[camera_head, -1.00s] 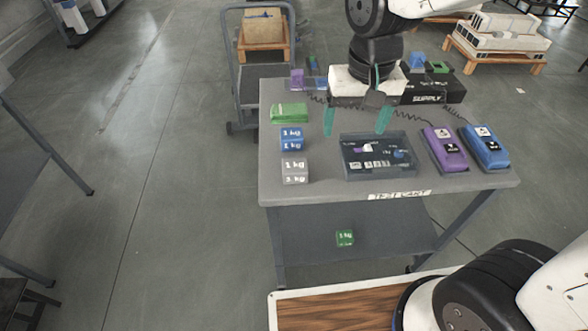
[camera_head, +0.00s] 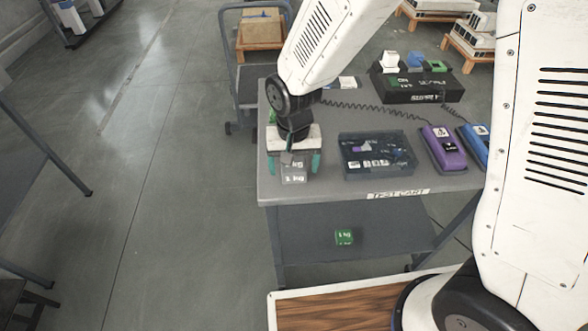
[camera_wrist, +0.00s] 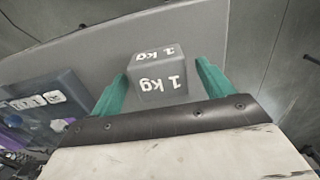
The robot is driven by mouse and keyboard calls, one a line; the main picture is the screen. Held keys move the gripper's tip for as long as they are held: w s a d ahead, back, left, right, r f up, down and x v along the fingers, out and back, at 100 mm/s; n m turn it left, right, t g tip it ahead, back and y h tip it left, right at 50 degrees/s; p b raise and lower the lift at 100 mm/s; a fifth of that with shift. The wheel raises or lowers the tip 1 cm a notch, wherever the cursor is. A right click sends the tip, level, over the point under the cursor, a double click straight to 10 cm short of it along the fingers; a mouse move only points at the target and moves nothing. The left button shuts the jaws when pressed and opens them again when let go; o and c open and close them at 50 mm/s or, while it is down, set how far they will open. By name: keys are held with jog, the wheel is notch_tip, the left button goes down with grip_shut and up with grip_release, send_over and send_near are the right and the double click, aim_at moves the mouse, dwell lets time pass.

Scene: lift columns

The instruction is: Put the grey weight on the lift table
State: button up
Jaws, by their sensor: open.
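The grey weight (camera_head: 294,176), a cube marked 1 kg, stands on the grey test cart (camera_head: 345,190) near its front left corner. It also shows in the wrist view (camera_wrist: 158,76). My gripper (camera_head: 294,168) is open above the cart, its teal fingers on either side of the weight. In the wrist view my gripper (camera_wrist: 163,68) has a finger on each side of the weight, with visible gaps. I cannot clearly pick out a lift table; my arm covers part of the cart's far left.
A dark tray (camera_head: 360,174) lies right of the weight. Purple (camera_head: 442,148) and blue (camera_head: 480,138) units stand at the cart's right. A black supply box (camera_head: 420,88) is behind, with coiled cords. A green weight (camera_head: 344,237) sits on the lower shelf.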

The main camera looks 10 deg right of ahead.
jog(key=shift+f, duration=0.6)
grip_shut()
jog(key=shift+r, duration=0.2)
